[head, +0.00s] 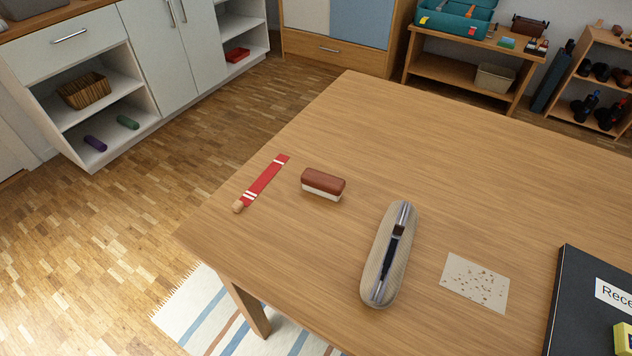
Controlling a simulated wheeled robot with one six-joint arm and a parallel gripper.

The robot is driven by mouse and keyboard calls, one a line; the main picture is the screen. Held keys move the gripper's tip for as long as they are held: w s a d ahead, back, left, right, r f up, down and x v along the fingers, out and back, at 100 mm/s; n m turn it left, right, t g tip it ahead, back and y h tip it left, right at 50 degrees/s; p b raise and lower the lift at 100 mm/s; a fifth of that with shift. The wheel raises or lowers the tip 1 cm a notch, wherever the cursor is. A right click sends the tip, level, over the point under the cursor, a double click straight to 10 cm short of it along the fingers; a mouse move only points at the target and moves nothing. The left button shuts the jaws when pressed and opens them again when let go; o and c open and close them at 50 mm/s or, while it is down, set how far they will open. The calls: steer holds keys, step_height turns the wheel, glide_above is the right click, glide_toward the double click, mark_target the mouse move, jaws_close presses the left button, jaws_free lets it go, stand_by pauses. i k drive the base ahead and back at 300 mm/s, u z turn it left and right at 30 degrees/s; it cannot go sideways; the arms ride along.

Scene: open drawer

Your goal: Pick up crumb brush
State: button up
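The crumb brush (323,184) appears to be the small block with a reddish-brown top and a pale lower part. It lies on the wooden table (420,130), near the table's left side. A red strip with white bands (265,180) lies to its left. My gripper is not in view, so where it is relative to the brush cannot be seen.
A long beige oval case (372,270) with dark and metallic parts lies right of the brush. A speckled pale card (476,283) and a black binder (585,310) are further right. The table's far part is clear. Cabinets and shelves stand behind.

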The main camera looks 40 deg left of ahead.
mark_target(328, 186)
steer(key=u, duration=1.55)
